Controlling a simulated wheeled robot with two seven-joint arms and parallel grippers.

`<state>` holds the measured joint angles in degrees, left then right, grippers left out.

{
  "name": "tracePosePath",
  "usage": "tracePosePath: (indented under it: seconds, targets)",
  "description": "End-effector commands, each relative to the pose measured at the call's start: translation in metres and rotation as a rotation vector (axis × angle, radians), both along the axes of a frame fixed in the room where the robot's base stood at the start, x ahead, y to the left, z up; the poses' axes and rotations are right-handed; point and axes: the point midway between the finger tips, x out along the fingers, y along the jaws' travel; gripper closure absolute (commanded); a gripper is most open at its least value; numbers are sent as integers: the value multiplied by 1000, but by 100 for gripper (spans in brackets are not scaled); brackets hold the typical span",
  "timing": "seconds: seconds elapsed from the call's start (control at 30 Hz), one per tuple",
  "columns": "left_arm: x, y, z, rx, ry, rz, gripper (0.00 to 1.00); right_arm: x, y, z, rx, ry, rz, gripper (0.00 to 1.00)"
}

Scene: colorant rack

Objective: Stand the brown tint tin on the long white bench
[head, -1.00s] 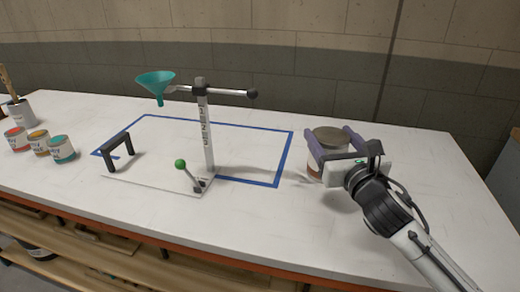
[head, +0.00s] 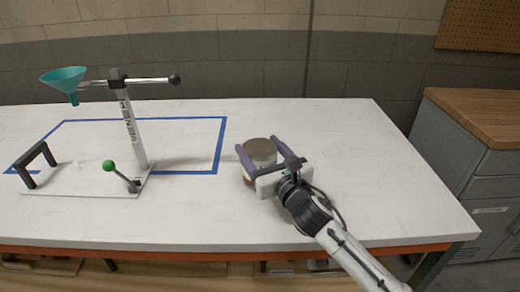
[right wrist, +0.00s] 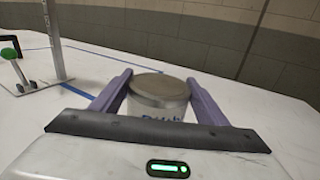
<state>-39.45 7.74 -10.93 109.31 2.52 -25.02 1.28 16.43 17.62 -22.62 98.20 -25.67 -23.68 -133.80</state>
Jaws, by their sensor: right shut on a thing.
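The brown tint tin (head: 261,147) has a grey lid, a pale label and a little brown showing low on its side. It is upright over the long white bench (head: 330,130), right of the blue tape outline. My right gripper (head: 258,152) is shut on the tin, one purple finger on each side. In the right wrist view the tin (right wrist: 160,90) sits between both fingers, its label partly hidden by the gripper. I cannot tell whether its base touches the bench. My left gripper is not in view.
Left of the tin stands a post (head: 131,130) with a teal funnel (head: 64,80) and a green-knobbed lever (head: 110,166). A black handle (head: 33,162) is further left. The bench right of the tin is clear. A wood-topped grey cabinet (head: 490,125) stands beyond the right end.

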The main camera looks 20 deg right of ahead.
Motion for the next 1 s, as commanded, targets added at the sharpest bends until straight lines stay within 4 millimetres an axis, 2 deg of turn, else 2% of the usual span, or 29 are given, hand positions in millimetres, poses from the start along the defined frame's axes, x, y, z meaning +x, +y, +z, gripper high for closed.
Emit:
tracePosePath:
  seconds: [0.17, 0.2, 0.27, 0.67, 0.77, 1.0]
  targets:
    - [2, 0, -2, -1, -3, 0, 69, 0, 0, -2, 1, -4, 1, 82]
    - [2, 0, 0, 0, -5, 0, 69, 0, 0, -3, 1, 0, 0, 26]
    - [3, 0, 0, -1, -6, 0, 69, 0, 0, -3, 1, 0, 0, 15]
    - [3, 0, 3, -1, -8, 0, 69, -3, -1, 0, -1, 1, 0, 14]
    - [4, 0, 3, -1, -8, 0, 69, -16, -2, -1, -1, 2, 1, 14]
    - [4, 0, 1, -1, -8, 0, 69, -68, -9, -2, -1, 3, 2, 14]
